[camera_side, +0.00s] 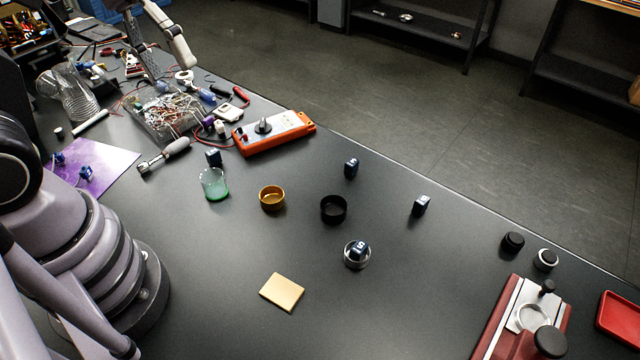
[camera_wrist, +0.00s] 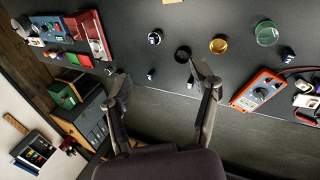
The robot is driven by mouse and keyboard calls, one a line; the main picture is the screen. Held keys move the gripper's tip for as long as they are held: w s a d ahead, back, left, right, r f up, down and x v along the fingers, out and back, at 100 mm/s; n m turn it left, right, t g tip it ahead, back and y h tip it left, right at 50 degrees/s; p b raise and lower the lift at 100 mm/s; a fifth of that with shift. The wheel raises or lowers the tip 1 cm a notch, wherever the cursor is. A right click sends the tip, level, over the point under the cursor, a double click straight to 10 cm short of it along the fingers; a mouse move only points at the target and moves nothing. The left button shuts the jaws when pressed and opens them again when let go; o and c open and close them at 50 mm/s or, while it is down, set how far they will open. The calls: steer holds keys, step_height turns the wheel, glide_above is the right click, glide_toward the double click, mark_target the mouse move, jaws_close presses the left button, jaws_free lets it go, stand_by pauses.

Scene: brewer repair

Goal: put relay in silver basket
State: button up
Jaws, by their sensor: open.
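The silver basket (camera_side: 348,262) stands on the dark table in the side view. A dark blue relay (camera_side: 361,247) sits in it, tilted, rising to its rim; the pair also shows small in the wrist view (camera_wrist: 154,38). Other similar relays stand loose: one behind the black basket (camera_side: 351,168), one to the right (camera_side: 420,206), and one behind the green beaker (camera_side: 213,157). My gripper (camera_wrist: 160,72) is open and empty in the wrist view, fingers wide apart, high above the table. It is outside the side view.
A tan block (camera_side: 282,291) lies in front. An orange meter (camera_side: 273,133) and wiring clutter are at left; a red-and-silver station (camera_side: 520,325) is at right.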

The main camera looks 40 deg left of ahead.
steer(key=s+a+r+m+t+y, duration=0.2)
steer(key=s+a+r+t+y, duration=0.1)
steer(key=a, duration=0.6)
steer(key=shift+s+r+t+y, duration=0.25)
steer(key=shift+s+t+y, duration=0.6)
steer(key=shift+s, duration=0.3)
